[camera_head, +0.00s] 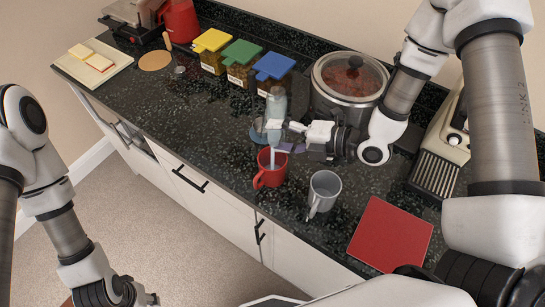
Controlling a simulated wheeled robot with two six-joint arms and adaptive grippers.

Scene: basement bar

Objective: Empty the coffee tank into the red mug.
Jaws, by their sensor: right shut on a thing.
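The red mug (266,177) stands upright on the dark counter, its handle toward the lower left. A pale, translucent container (276,104), which looks like the coffee tank, is just above and behind the mug. My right gripper (281,133) comes in from the right and is shut on this container. A pale strip reaches down from there into the mug's mouth; I cannot tell whether it is liquid or a solid part. The gripper hides part of the container. My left gripper (138,295) is low at the bottom left, away from the counter; its fingers are unclear.
A grey mug (323,193) stands right of the red mug. A red board (390,235) lies at front right. A lidded pot (347,79) and colour-lidded jars (239,63) stand behind. A cream machine (442,145) is at right. The counter left of the red mug is clear.

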